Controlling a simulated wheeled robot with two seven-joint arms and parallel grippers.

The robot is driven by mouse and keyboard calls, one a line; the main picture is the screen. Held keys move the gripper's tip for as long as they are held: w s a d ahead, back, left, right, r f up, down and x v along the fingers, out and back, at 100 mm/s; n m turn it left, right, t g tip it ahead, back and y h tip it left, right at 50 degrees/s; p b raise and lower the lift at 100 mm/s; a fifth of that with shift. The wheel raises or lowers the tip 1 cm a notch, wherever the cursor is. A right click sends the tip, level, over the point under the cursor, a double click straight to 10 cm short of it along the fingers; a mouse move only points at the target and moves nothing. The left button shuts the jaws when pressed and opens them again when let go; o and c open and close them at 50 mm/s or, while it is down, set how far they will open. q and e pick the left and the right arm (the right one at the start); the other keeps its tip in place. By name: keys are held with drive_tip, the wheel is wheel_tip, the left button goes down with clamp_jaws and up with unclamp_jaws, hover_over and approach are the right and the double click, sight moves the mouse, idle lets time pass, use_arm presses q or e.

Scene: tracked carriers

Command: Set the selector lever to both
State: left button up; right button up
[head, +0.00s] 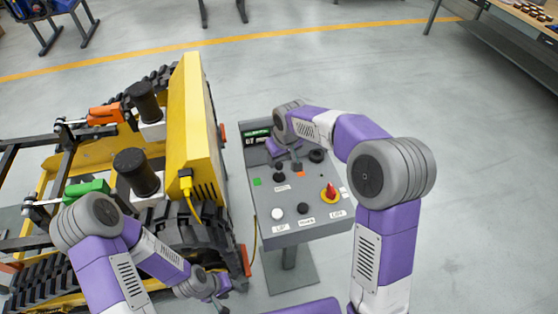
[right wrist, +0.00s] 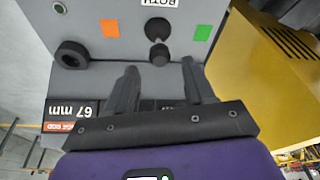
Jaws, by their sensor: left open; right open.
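The grey control panel (head: 313,232) stands on a post right of the yellow tracked carrier. The selector lever (right wrist: 158,42) is black, with a round pivot and a ball end. In the right wrist view it lies between an orange square (right wrist: 110,28) and a green square (right wrist: 202,33). The BOTH label (right wrist: 158,2) is at the top edge, and the ball end points away from it. My right gripper (right wrist: 160,84) is open and empty, its fingers either side of the lever's line, apparently short of the ball. My left gripper (head: 218,290) is open beside the carrier.
The yellow carrier (head: 190,120) stands close on the left. The floor right of the panel is clear.

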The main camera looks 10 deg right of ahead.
drive_tip(key=shift+v, duration=1.7)
